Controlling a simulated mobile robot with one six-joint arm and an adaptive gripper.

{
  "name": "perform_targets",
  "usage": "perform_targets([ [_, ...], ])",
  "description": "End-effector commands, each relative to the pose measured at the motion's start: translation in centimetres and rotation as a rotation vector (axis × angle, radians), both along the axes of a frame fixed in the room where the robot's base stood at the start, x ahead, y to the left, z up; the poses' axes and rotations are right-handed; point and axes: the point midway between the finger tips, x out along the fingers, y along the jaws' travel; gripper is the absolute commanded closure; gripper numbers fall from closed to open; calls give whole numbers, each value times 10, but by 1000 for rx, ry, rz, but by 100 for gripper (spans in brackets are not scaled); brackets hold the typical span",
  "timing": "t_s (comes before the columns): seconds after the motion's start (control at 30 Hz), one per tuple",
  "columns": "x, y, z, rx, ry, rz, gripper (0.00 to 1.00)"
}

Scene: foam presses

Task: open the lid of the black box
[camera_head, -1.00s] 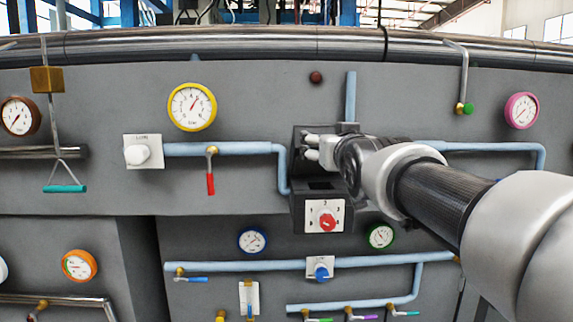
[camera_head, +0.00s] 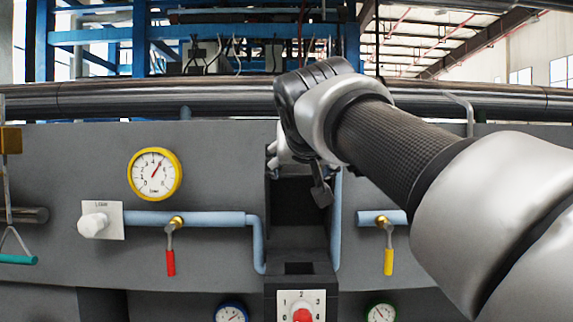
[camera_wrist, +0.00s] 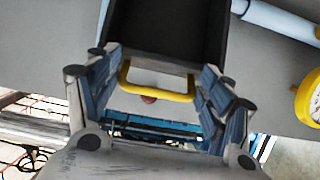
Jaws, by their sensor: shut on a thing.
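The black box (camera_head: 300,218) stands on the grey panel in the middle of the head view. Its front looks open, with a dark hollow showing. In the wrist view the black box (camera_wrist: 168,35) fills the top middle, with a yellow handle (camera_wrist: 160,94) at its near edge. My gripper (camera_head: 275,158) is at the top of the box, near the steel rail. In the wrist view my gripper (camera_wrist: 160,82) has its fingers on either side of the handle, shut on it. The lid itself is mostly hidden behind my gripper in the head view.
A thick steel rail (camera_head: 200,101) runs across just behind my gripper. Light blue pipes (camera_head: 215,218) flank the box, with a red-handled valve (camera_head: 171,258) to its left and a yellow-handled valve (camera_head: 388,258) to its right. A yellow gauge (camera_head: 155,174) is at the left.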

Motion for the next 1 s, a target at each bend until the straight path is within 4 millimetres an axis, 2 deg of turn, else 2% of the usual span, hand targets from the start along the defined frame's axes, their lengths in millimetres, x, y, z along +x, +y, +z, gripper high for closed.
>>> perform_targets([
  [0.03,3,-2,11,-1,5,-3,70],
  [0.1,6,-1,12,0,24,-1,70],
  [0.73,9,0,12,-2,58,5,70],
  [0.77,9,0,12,-2,58,5,25],
  [0.87,9,0,11,-1,60,5,19],
  [1.0,10,0,10,-1,62,5,19],
])
